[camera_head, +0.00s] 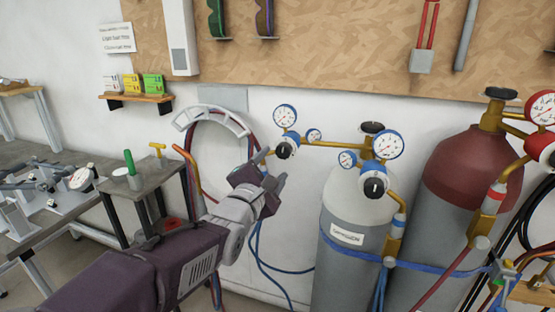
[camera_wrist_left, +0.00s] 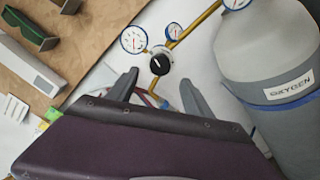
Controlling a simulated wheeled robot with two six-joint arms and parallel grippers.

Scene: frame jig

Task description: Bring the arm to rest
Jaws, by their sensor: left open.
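My left arm comes in from the lower left in the head view. Its gripper (camera_head: 274,170) is up in front of the white wall, just below a black regulator knob (camera_head: 284,151) with blue-rimmed gauges. In the left wrist view the two grey fingers (camera_wrist_left: 158,92) stand apart with nothing between them. The same black knob (camera_wrist_left: 160,61) shows beyond and slightly above the fingertips; I cannot tell the exact gap. My right gripper is not in view.
A grey oxygen cylinder (camera_head: 345,270) and a dark red cylinder (camera_head: 459,190) stand right of the gripper, with a blue strap and hoses. A hose rack (camera_head: 211,117) hangs behind. A small grey stand (camera_head: 140,182) and a workbench (camera_head: 50,222) are at left.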

